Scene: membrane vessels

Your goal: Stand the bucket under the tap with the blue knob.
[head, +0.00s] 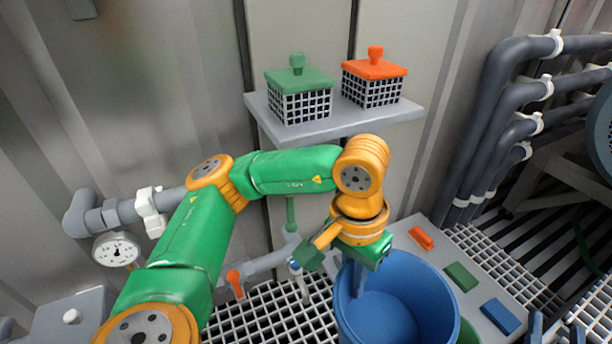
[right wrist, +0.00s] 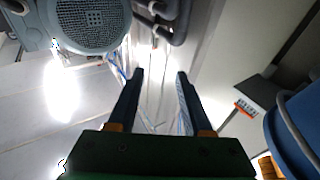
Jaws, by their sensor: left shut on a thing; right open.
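The blue bucket (head: 420,310) stands or hangs over the grating in the lower middle of the head view; I cannot tell whether its base touches down. My left gripper (head: 361,278) is shut on its rim at the left side. A small tap with a bluish knob (head: 295,265) is just left of the bucket, partly behind my gripper. A tap with an orange knob (head: 235,282) is further left on the grey pipe. My right gripper (right wrist: 160,75) is open and empty; its dark fingertips show at the head view's bottom edge. The bucket also shows at the right wrist view's right edge (right wrist: 292,125).
A wall shelf (head: 340,122) holds a green-lidded basket (head: 300,100) and an orange-lidded basket (head: 374,82). A panel right of the bucket carries orange (head: 421,238), green (head: 461,276) and blue (head: 500,316) blocks. A green object (head: 468,332) shows beside the bucket. Grey pipes (head: 500,90) stand right.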

